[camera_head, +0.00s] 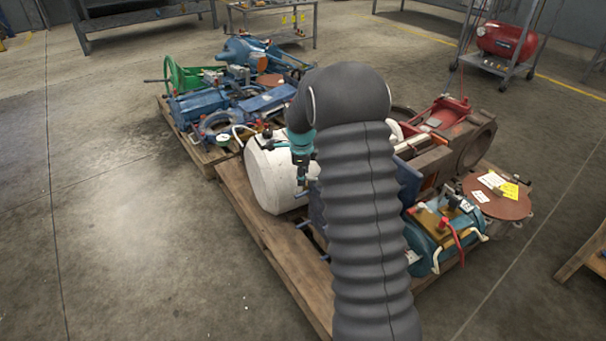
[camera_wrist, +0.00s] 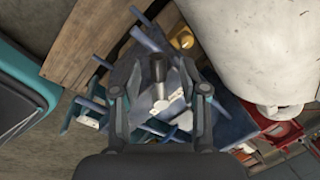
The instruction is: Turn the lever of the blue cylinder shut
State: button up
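My gripper (camera_wrist: 160,88) is open in the wrist view, its two dark fingers spread apart. It is over a blue piece with several rods (camera_wrist: 145,40). A dark upright post (camera_wrist: 158,66) and a pale flat piece (camera_wrist: 172,98) show between the fingers; I cannot tell whether they touch. In the head view my gripper (camera_head: 303,180) hangs in front of the white drum, partly hidden by my arm. A teal-blue cylinder (camera_head: 428,238) with a yellowish top and a red lever (camera_head: 455,236) lies right of my arm. I cannot tell which blue part is the task's cylinder.
A large white drum (camera_head: 270,175) is close to my gripper; it also shows in the wrist view (camera_wrist: 265,50). Wooden pallets (camera_head: 285,255) carry the parts. A rusty disc (camera_head: 500,198) lies at right. More blue machinery (camera_head: 200,104) stands behind at left. The left floor is clear.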

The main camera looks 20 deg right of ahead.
jog(key=shift+a, duration=0.1)
notch_tip(320, 180, up, 12)
jog(key=s, duration=0.2)
jog(key=shift+a, duration=0.45)
jog(key=shift+f, duration=0.1)
jog(key=s+f+n+g, duration=0.1)
jog(key=s+f+n, duration=0.25)
jog(key=n, duration=0.55)
jog(key=s+a+r+n+t, duration=0.1)
jog(key=s+a+r+n, duration=0.2)
jog(key=s, duration=0.8)
jog(key=s+a+r+n+t+p, duration=0.1)
jog(key=s+a+r+n+t, duration=0.1)
jog(key=s+r+n, duration=0.4)
jog(key=s+a+r+n+t+y+p, duration=0.1)
jog(key=s+a+r+n, duration=0.4)
jog(key=s, duration=1.1)
jog(key=shift+s+r+n+t, duration=0.2)
jog(key=shift+r+n+t, duration=0.1)
jog(key=shift+r, duration=0.05)
